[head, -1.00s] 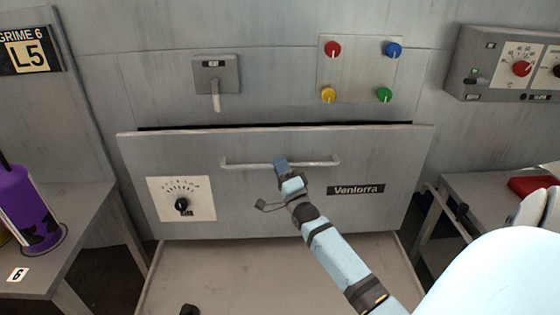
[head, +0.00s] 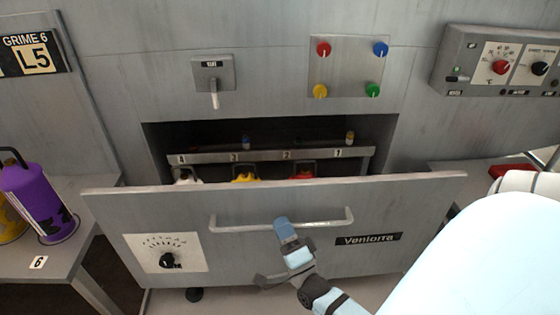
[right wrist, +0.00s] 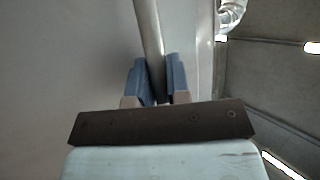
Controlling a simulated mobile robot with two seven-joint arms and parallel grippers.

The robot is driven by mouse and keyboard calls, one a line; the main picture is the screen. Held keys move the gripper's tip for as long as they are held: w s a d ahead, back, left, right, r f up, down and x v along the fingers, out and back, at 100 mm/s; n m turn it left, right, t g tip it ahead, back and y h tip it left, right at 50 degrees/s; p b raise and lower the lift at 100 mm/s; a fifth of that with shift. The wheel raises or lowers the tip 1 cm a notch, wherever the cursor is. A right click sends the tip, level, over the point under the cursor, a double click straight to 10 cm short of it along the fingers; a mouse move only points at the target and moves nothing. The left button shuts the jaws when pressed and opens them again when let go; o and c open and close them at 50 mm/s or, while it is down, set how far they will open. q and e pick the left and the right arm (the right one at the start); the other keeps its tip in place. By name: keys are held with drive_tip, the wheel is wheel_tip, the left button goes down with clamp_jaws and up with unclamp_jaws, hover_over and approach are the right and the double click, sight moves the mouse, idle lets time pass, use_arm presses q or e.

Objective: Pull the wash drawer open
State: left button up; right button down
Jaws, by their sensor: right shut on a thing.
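The wash drawer (head: 330,264) is part-way out of the grey machine, with a dark gap behind its top edge. Its front carries a pale bar handle (head: 240,228), a dial and a "Ventorra" plate. In the right wrist view the handle bar (right wrist: 149,40) runs between the two blue fingers (right wrist: 158,80). My left gripper is not in view.
Inside the opening is a numbered rack (head: 265,155) above white, yellow and red items. A side table (head: 20,262) with a purple cylinder (head: 38,203) stands at left. Coloured knobs (head: 348,68) and a lever (head: 214,92) are on the wall above.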

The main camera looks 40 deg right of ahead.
drive_tip(key=s+a+p, duration=0.1)
drive_tip(key=s+a, duration=0.4)
drive_tip(key=s, duration=0.1)
drive_tip(key=shift+a, duration=0.1)
drive_tip(key=c, duration=1.1)
unclamp_jaws()
drive_tip(key=shift+f, duration=0.15)
